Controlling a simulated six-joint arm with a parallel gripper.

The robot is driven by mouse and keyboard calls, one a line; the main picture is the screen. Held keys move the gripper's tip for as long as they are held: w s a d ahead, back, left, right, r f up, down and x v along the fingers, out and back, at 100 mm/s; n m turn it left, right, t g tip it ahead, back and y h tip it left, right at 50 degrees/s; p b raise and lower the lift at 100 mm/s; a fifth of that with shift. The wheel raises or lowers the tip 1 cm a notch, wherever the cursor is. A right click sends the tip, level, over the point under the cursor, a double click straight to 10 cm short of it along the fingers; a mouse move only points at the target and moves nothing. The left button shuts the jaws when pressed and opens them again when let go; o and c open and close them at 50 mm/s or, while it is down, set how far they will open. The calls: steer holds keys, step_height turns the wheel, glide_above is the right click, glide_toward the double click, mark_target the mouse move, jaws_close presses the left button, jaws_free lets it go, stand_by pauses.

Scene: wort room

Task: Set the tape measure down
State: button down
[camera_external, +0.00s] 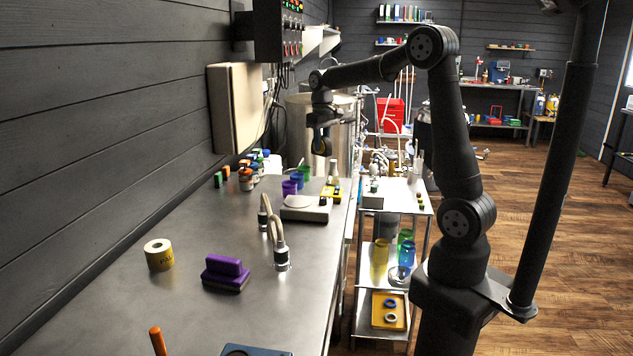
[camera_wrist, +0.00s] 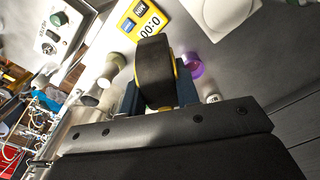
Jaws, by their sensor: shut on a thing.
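My gripper (camera_external: 321,128) hangs over the far right part of the steel bench (camera_external: 130,310), above the yellow timer and the scale. It is shut on the tape measure (camera_wrist: 155,72), a black, rounded thing with yellow edges. The tape measure also shows under the gripper in the external view (camera_external: 322,146), held well above the bench. In the wrist view, the gripper jaws (camera_wrist: 155,95) are dark blue-grey on both sides of it. Its lower part is partly hidden by the gripper body.
Below are a yellow timer (camera_external: 331,192), a white scale (camera_external: 305,208), and purple (camera_external: 289,187) and green cups. A tape roll (camera_external: 159,254), a purple brush (camera_external: 226,272) and a hose with metal fittings (camera_external: 281,255) stand nearer. A shelved cart (camera_external: 400,195) stands right. Bare steel lies between.

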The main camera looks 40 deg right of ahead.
steer(key=s+a+f+n, duration=0.2)
steer(key=s+a+f, duration=0.2)
steer(key=a, duration=0.8)
steer(key=s+a+f+n, duration=0.2)
steer(key=s+a+f, duration=0.2)
steer(key=s+a, duration=0.3)
steer(key=s+a+f+n, duration=0.2)
steer(key=s+a+f, duration=0.2)
steer(key=a, duration=1.3)
steer(key=shift+s+f, duration=0.35)
steer(key=shift+s, duration=0.4)
steer(key=shift+a+f, duration=0.1)
steer(key=shift+f, duration=1.9)
steer(key=c, duration=1.1)
jaws_free()
steer(key=shift+f, duration=0.15)
